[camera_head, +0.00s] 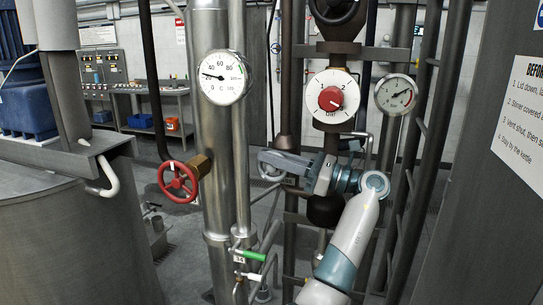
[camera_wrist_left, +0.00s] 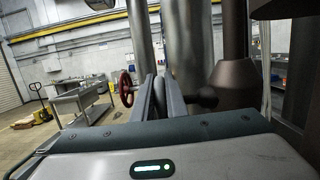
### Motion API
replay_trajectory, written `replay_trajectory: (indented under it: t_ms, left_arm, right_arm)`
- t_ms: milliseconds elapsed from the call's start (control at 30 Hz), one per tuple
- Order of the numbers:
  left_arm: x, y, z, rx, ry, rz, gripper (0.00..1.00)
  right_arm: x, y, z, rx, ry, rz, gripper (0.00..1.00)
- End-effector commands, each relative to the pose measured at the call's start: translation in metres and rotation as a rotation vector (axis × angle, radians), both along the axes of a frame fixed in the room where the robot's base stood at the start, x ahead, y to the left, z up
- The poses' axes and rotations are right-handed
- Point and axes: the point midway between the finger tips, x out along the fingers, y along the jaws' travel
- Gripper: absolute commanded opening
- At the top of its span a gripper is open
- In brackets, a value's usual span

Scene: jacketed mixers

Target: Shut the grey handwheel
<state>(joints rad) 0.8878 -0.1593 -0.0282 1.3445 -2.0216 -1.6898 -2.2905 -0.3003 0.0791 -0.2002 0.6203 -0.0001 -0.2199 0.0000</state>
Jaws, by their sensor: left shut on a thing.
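My left gripper (camera_head: 272,162) is in front of the pipework, left of the brown vertical valve line, its fingers pointing left. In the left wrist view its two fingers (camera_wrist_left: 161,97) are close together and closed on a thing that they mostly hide. A dark stem with a rounded end (camera_wrist_left: 206,97) shows just right of the fingers, beside the brown fitting (camera_wrist_left: 235,82). My right gripper is in neither view.
A red handwheel (camera_head: 178,182) is on the steel pipe to the left; a dark handwheel (camera_head: 336,8) is at the top. A numbered dial with a red knob (camera_head: 331,97) and two gauges (camera_head: 222,77) (camera_head: 396,94) are above the gripper. A green-handled lever (camera_head: 249,254) is below.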

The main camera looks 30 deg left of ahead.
Motion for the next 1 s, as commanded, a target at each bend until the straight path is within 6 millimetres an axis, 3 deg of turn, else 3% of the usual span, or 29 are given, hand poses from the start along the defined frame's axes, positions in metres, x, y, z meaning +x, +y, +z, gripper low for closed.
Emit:
replay_trajectory:
  t_ms: [500,1000]
  left_arm:
    - [0.002,-0.009,-0.004,0.348,0.084,0.0,0.0]
    - [0.003,-0.011,-0.002,0.414,0.099,-0.001,0.0]
  right_arm:
    - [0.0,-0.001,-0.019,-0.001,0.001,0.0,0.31]
    - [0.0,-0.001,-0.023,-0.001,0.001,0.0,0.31]
